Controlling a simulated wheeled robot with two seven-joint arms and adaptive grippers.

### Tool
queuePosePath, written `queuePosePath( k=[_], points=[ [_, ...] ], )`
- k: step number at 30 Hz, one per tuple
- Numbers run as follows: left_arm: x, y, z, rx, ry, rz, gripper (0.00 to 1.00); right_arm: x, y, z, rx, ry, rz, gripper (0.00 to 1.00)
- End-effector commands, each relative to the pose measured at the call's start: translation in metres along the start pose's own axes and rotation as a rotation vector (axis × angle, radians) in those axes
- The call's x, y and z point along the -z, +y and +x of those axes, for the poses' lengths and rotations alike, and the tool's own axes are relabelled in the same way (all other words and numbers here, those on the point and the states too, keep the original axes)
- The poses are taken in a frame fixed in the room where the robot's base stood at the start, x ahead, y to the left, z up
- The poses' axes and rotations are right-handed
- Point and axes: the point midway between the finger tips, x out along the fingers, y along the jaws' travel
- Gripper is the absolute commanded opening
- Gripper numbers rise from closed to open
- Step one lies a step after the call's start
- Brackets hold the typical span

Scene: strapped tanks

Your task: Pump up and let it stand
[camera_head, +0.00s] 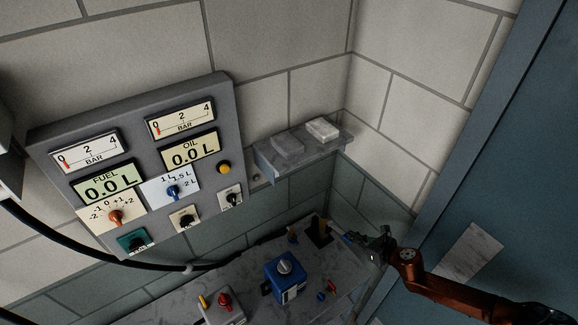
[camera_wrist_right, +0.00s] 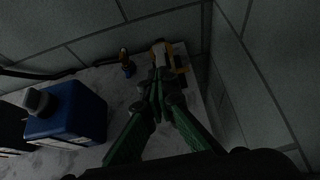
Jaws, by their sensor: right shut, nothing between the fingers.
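A grey panel (camera_head: 150,165) hangs on the wall with two BAR gauges, both with red needles near 0. The FUEL display (camera_head: 107,186) and the OIL display (camera_head: 190,151) both read 0.0 L. A blue tank (camera_head: 286,280) with a grey cap stands on the bench; it also shows in the right wrist view (camera_wrist_right: 75,118). A second, pale tank (camera_head: 222,312) with a red knob is cut off at the bottom edge. My right gripper (camera_head: 352,238) is shut and empty, beside a dark and yellow fitting (camera_head: 318,232) at the bench's back right corner. My left gripper is out of view.
A small shelf (camera_head: 262,170) with two pale blocks is on the wall above the bench. A black hose (camera_head: 110,262) runs below the panel. A small orange and blue valve (camera_wrist_right: 126,60) stands left of the fitting. A blue door-like surface is at right.

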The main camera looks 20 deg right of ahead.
Motion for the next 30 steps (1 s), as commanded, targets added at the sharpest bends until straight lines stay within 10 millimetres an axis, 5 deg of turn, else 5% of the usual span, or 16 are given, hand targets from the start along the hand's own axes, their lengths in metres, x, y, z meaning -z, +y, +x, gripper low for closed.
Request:
queuePosePath(
  k=[15,30],
  points=[
    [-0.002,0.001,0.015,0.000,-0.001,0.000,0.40,0.024,0.000,0.003,-0.001,0.005,0.002,0.00],
    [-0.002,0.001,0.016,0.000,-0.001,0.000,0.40,0.026,0.000,0.003,0.000,0.005,0.003,0.00]
  ],
)
